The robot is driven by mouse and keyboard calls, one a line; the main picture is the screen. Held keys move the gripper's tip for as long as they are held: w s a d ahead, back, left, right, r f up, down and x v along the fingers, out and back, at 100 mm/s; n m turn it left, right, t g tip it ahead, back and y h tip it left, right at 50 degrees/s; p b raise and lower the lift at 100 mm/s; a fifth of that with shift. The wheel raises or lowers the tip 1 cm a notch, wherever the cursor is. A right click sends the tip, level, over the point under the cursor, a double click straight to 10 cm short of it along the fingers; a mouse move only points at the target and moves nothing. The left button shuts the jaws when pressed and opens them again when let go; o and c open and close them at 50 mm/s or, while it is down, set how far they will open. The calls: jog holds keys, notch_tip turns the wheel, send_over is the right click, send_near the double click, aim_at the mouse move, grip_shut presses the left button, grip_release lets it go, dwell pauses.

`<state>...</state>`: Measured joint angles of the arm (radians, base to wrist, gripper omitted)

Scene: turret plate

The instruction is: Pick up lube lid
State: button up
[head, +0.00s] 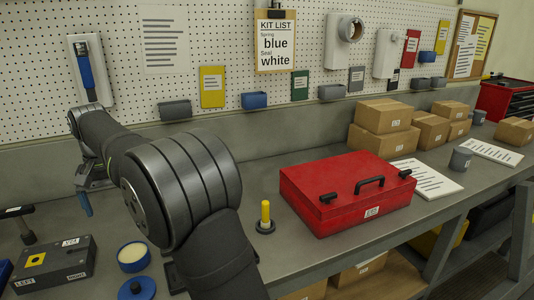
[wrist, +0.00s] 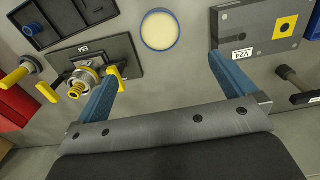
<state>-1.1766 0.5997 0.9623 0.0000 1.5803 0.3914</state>
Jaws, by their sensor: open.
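The lube lid (head: 137,289) is a blue disc with a small dark knob, lying on the bench at the bottom of the head view. The open lube tub (head: 133,256), with a blue rim and cream filling, stands just behind it. The tub also shows at the top of the wrist view (wrist: 160,30); I cannot make out the lid there. My gripper (wrist: 165,65) is open and empty, its two blue fingers apart above the bench. In the head view my gripper (head: 84,203) is at the left, beyond the tub and lid and apart from them.
A grey box marked V24 (head: 55,266) lies left of the tub. In the wrist view, a plate marked E34 (wrist: 95,60) carries a brass fitting with yellow handles. A yellow-topped peg (head: 265,215) and red toolbox (head: 345,197) stand right. My arm hides part of the bench.

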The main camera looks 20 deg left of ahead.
dwell(0.3)
jog(key=n, duration=0.9)
send_over(134, 285)
jog(key=f, duration=1.3)
jog(key=shift+w+a+f, duration=0.2)
jog(key=shift+f, duration=0.05)
jog(key=f, duration=0.4)
jog(key=shift+s+d+f, duration=0.1)
jog(key=shift+s+d, duration=0.1)
jog(key=shift+d, duration=0.1)
jog(key=shift+f, duration=0.5)
jog(key=c, duration=0.7)
jog(key=shift+c, duration=0.2)
jog(key=shift+r, duration=0.1)
